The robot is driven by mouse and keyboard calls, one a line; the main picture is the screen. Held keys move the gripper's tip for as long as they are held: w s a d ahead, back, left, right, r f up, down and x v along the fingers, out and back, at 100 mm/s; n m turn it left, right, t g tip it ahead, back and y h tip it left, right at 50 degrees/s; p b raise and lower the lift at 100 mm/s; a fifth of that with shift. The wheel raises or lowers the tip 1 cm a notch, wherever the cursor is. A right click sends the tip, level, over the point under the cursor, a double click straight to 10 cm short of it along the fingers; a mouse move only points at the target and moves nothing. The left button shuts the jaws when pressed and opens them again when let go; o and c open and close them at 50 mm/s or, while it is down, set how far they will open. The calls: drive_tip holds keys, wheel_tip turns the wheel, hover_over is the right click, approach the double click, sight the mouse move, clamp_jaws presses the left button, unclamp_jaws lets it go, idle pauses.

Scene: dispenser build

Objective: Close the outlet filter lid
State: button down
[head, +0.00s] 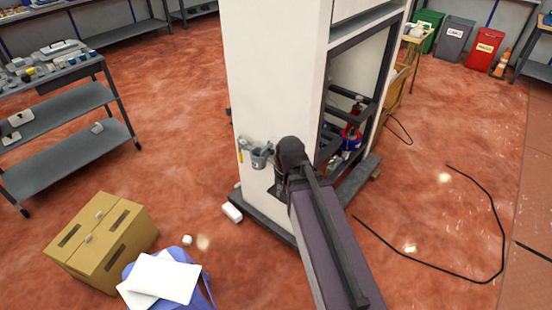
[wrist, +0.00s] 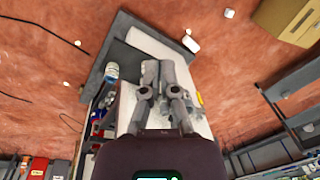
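A tall white dispenser cabinet (head: 270,75) stands in the middle of the head view, with an open dark frame on its right side. Inside the frame are red and blue cylindrical parts (head: 351,137). I cannot pick out the outlet filter lid in either view. My gripper (head: 260,158) is at the cabinet's lower white front, partly hidden by my arm. In the wrist view, the fingers of my gripper (wrist: 159,68) are close together over the white panel. Whether they touch each other or hold something is unclear. A clear bottle-like part with a blue section (wrist: 112,72) lies left of the fingers.
A yellow-handled item (head: 241,150) is at the cabinet front. A white block (head: 232,212) lies by the dark base. A cardboard box (head: 105,240), a blue bin (head: 190,272) and a shelf cart (head: 70,95) stand left. A black cable (head: 490,215) crosses the floor right.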

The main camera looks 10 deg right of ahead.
drive_tip(key=w+d+f+m+t+y+b, duration=0.1)
drive_tip(key=w+d+f+m+t+b, duration=0.2)
drive_tip(key=m, duration=0.6)
drive_tip(key=w+d+f+m+t+y+b, duration=0.2)
drive_tip(key=w+d+m+b, duration=0.3)
drive_tip(key=w+m+b, duration=0.3)
drive_tip(key=w+d+f+m+t+y+b, duration=0.2)
drive_tip(key=w+d+f+m+t+b, duration=0.2)
drive_tip(key=w+m, duration=0.5)
drive_tip(key=shift+w+d+f+m+b, duration=0.25)
drive_tip(key=shift+d+b, duration=0.35)
drive_tip(key=shift+b, duration=0.45)
drive_tip(key=shift+w, duration=0.1)
drive_tip(key=w+a+r+b+x, duration=0.1)
drive_tip(key=b+x, duration=0.3)
drive_tip(key=x, duration=0.8)
drive_tip(key=shift+w+a+r, duration=0.25)
drive_tip(key=shift+w+r, duration=0.1)
drive_tip(key=shift+r, duration=0.25)
